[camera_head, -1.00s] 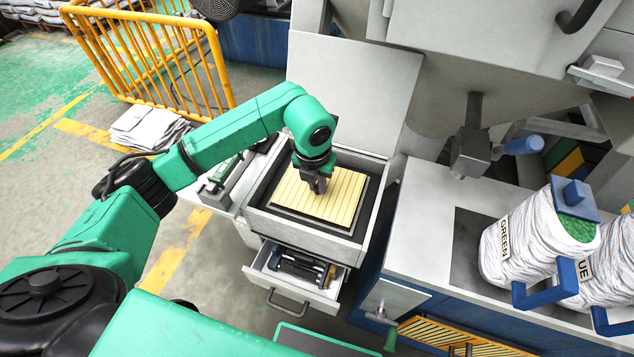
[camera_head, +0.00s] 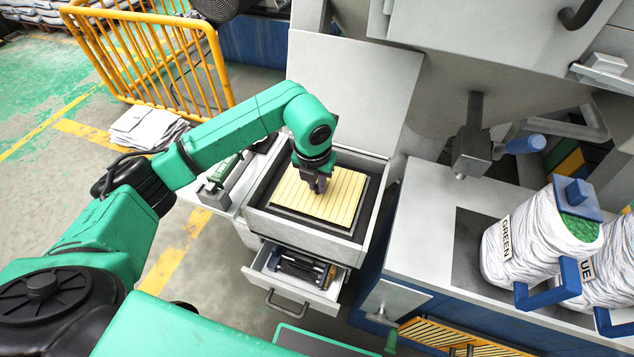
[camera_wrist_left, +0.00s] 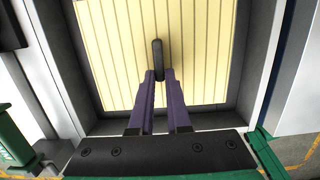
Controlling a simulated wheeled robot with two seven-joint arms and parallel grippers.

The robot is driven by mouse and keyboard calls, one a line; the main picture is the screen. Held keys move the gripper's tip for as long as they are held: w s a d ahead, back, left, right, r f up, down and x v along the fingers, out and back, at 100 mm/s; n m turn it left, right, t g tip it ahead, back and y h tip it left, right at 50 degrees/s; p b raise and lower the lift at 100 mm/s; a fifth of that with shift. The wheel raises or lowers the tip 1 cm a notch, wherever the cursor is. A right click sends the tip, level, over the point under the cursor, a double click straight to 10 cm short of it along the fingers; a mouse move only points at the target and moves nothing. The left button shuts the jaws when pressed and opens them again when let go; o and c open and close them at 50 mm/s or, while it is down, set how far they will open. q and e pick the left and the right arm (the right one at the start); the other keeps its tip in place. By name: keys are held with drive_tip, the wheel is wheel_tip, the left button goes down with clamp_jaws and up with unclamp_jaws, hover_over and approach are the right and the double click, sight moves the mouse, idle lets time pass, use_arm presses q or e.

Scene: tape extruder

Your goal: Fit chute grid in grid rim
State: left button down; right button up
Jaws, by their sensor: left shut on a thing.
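The chute grid (camera_head: 333,199) is a pale yellow slatted panel. It lies in the dark, box-like grid rim (camera_head: 284,222) at the top of the grey chute. In the left wrist view the grid (camera_wrist_left: 200,60) fills most of the opening, with the dark rim (camera_wrist_left: 215,118) around it. My left gripper (camera_head: 317,188) points down over the grid's middle. In the wrist view its fingers (camera_wrist_left: 159,82) are shut on the grid's dark upright handle (camera_wrist_left: 157,55). Whether the grid sits fully seated cannot be told. My right gripper is not in view.
A grey lid (camera_head: 350,85) stands open behind the rim. An open drawer (camera_head: 295,280) with dark tools is below it. A yellow rail (camera_head: 150,55) stands at back left.

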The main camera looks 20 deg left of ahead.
use_arm(q)
drive_tip(key=shift+f+b, duration=0.8)
drive_tip(key=shift+f, duration=0.15)
drive_tip(key=c, duration=0.8)
unclamp_jaws()
wheel_tip(320, 180, up, 14)
drive_tip(key=s, duration=0.2)
drive_tip(key=shift+s+r+b, duration=0.15)
drive_tip(key=shift+r+b, duration=0.1)
drive_tip(key=shift+b, duration=0.2)
